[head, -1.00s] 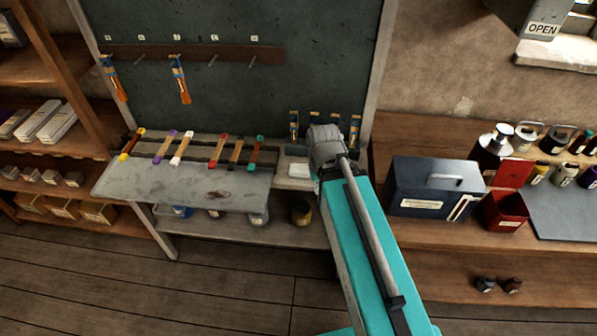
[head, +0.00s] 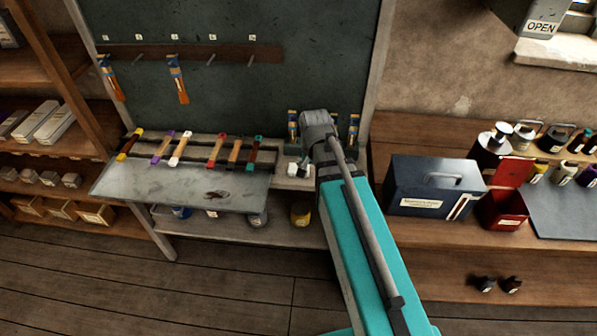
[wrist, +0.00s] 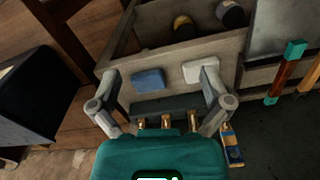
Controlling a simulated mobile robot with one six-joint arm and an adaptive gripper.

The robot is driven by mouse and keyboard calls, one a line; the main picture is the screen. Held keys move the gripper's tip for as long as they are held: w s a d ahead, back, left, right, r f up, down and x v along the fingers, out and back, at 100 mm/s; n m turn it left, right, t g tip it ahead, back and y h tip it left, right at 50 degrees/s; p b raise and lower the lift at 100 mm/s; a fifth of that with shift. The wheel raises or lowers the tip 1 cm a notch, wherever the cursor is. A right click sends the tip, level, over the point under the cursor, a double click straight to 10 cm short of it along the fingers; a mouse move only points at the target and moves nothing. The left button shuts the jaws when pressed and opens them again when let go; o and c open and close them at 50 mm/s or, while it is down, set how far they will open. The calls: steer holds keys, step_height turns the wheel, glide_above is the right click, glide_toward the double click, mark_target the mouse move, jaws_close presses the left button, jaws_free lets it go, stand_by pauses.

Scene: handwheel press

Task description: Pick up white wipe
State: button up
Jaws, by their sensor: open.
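The white wipe (wrist: 198,71) is a small pale pad on the grey bench top, in the upper middle of the wrist view. In the head view the white wipe (head: 292,169) shows only partly, beside my arm's end. My gripper (wrist: 160,74) is open and empty above the bench. Its right finger overlaps the right end of the white wipe in the wrist view; I cannot tell if they touch. A blue wipe (wrist: 149,80) lies between the fingers in that view, left of the white one.
Brushes stand upright at the back of the bench, close to my gripper. Several colour-ended handled tools (head: 217,150) lie on a rack at left. A dark blue metal box (head: 432,186) stands on the wooden bench at right. Jars sit on the shelf below.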

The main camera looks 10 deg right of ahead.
steer(key=w+a+f+m+b, duration=0.1)
steer(key=w+m, duration=1.4)
steer(key=w, duration=0.1)
steer(key=shift+w+f, duration=0.2)
steer(key=shift+f, duration=0.1)
steer(key=shift+f+b, duration=0.1)
steer(key=shift+b, duration=0.25)
step_height(320, 180, down, 8)
steer(key=b, duration=0.8)
steer(key=shift+f, duration=0.2)
steer(key=shift+s+f+b, duration=0.2)
steer(key=shift+f+b, duration=2.4)
steer(key=shift+b, duration=0.2)
